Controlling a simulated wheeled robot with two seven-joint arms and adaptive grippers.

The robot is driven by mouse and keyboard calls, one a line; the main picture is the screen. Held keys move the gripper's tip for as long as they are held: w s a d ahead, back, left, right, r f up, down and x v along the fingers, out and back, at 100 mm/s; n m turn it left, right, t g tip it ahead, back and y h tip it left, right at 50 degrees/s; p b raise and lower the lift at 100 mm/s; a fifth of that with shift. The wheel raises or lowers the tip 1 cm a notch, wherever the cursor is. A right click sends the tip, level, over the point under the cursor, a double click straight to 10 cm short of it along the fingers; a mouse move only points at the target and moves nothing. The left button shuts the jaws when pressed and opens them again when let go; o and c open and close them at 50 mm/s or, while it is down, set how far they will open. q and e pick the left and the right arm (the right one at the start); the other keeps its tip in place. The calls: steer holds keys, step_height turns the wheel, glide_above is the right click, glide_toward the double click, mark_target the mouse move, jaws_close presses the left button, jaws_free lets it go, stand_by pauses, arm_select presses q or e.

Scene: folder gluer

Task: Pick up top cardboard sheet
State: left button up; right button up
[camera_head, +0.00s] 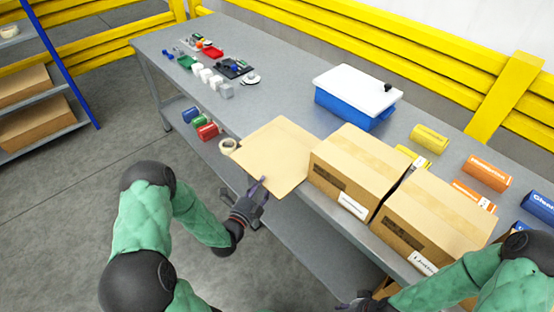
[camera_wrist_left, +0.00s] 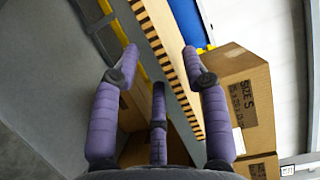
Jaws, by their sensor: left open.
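The tan cardboard sheet (camera_head: 275,155) lies flat on the grey table, its near corner reaching over the front edge. In the head view it looks like a single sheet; whether others lie beneath is unclear. My left gripper (camera_head: 262,190) is open at the sheet's near left edge. In the left wrist view, the spread purple fingers (camera_wrist_left: 160,60) straddle the sheet's striped corrugated edge (camera_wrist_left: 172,68), with no clear grip on it. My right gripper (camera_head: 357,303) shows only as a dark bit at the bottom edge, its fingers unclear.
Two closed cardboard boxes (camera_head: 362,160) stand right of the sheet. A blue bin with a white lid (camera_head: 355,95) is behind. Small parts (camera_head: 208,50) lie far left. A yellow barrier (camera_head: 400,50) runs behind the table.

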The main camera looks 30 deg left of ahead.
mark_target(265, 174)
arm_select(q)
steer(key=shift+w+a+r+b, duration=0.15)
steer(key=shift+w+b, duration=0.05)
steer(key=shift+w, duration=1)
steer(key=shift+w+a+r+b, duration=0.1)
steer(key=shift+w+a+b, duration=0.1)
steer(key=shift+w, duration=0.95)
jaws_close()
